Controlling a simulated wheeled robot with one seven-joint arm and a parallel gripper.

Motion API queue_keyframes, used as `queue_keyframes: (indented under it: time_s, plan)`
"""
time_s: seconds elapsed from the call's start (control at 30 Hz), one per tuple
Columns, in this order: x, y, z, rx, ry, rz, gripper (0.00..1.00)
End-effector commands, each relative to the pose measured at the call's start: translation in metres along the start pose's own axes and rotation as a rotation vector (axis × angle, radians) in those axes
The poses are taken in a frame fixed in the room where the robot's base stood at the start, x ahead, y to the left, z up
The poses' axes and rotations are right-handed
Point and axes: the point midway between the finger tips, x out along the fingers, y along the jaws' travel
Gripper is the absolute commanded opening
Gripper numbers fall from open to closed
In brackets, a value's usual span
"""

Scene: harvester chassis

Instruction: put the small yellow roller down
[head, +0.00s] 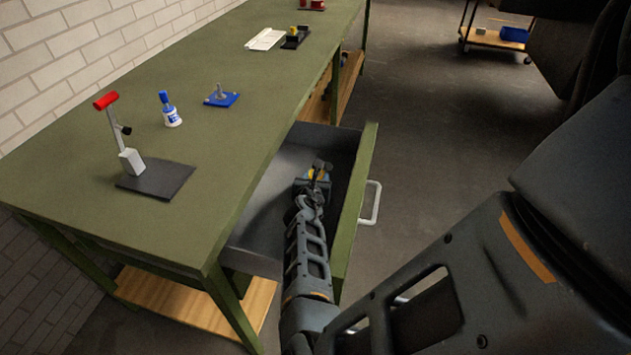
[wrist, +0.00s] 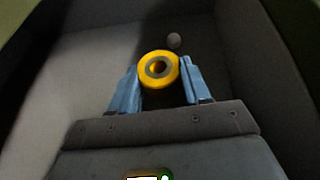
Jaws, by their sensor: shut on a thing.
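The small yellow roller (wrist: 146,78) is a yellow ring with a grey centre and a dark hole. It sits between the two blue fingers of my gripper (wrist: 160,82), which is shut on it. In the head view my gripper (head: 316,175) is down inside the open drawer (head: 287,160), with a bit of yellow showing at its tip. Whether the roller touches the drawer floor cannot be told.
The green workbench (head: 180,215) carries a red-handled lever press (head: 130,160), a blue-capped bottle (head: 170,110) and a blue plate with a metal part (head: 221,99). The drawer front with its handle (head: 371,203) stands right of my gripper. A cart (head: 495,38) stands far back.

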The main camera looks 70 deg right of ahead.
Motion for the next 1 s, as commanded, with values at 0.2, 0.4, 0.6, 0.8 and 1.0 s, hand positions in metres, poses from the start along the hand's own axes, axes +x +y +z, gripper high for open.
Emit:
queue_keyframes:
  time_s: [0.2, 0.4, 0.6, 0.8, 1.0]
  plan:
    - [0.004, 0.000, -0.009, 0.000, -0.002, 0.001, 0.00]
    - [0.004, 0.000, -0.009, 0.002, -0.002, 0.001, 0.00]
    - [0.006, 0.000, -0.013, 0.000, -0.002, 0.002, 0.00]
    - [0.008, 0.000, -0.019, 0.000, -0.002, 0.001, 0.00]
    - [0.009, 0.000, -0.021, 0.001, -0.002, 0.001, 0.00]
